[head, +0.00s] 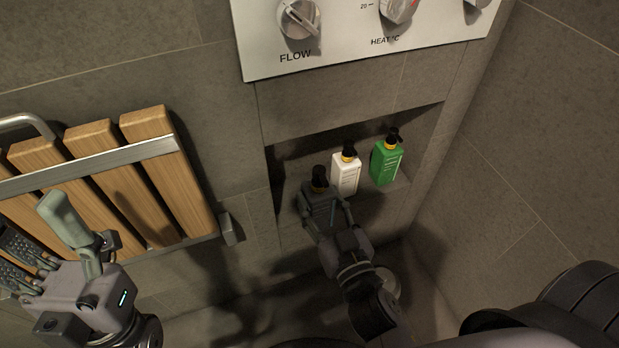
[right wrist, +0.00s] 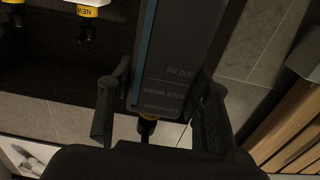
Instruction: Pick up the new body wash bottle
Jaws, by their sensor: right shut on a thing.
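A dark bottle (head: 318,186) with a black pump top stands at the left of the wall niche. My right gripper (head: 325,210) is shut on it, one finger on each side. In the right wrist view the dark bottle (right wrist: 175,75) fills the space between the fingers (right wrist: 160,105); it has small pale print and a yellowish collar. My left gripper (head: 45,238) is open and empty, at far left.
The niche (head: 290,160) is recessed in grey tiled wall. A slatted wooden folding seat (head: 160,165) with metal rails is at the left, near my left gripper. A white control panel (head: 350,50) with knobs is above. In the wrist view, one yellow collar (right wrist: 87,11) reads "NEW".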

